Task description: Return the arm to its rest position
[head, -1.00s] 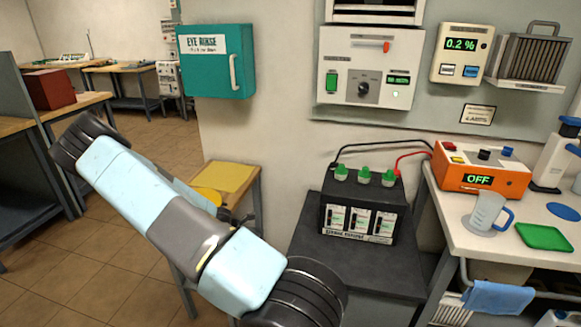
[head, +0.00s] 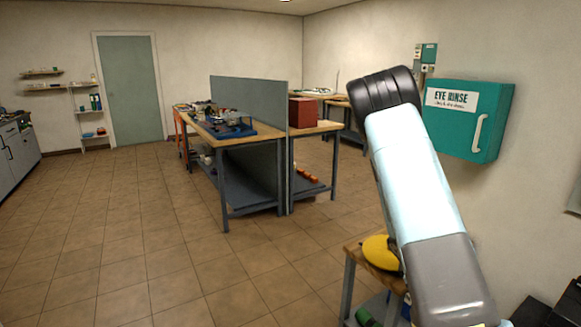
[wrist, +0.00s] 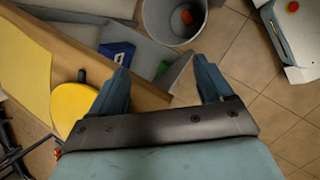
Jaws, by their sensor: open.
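My gripper (wrist: 163,75) shows in the wrist view with its two blue-grey fingers spread apart. Nothing is between them, and it hangs empty above the side of a small wooden table (wrist: 75,70). In the head view, my light blue and grey arm fills the right side, raised with its black joint at the top. The gripper itself cannot be made out in the head view.
A yellow round thing (head: 378,252) sits on the small table, also seen in the wrist view (wrist: 75,105). A grey bin (wrist: 165,28) stands beyond the fingers. A teal eye rinse cabinet (head: 490,150) hangs beside my arm. Workbenches (head: 250,135) stand mid-room; floor at left is clear.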

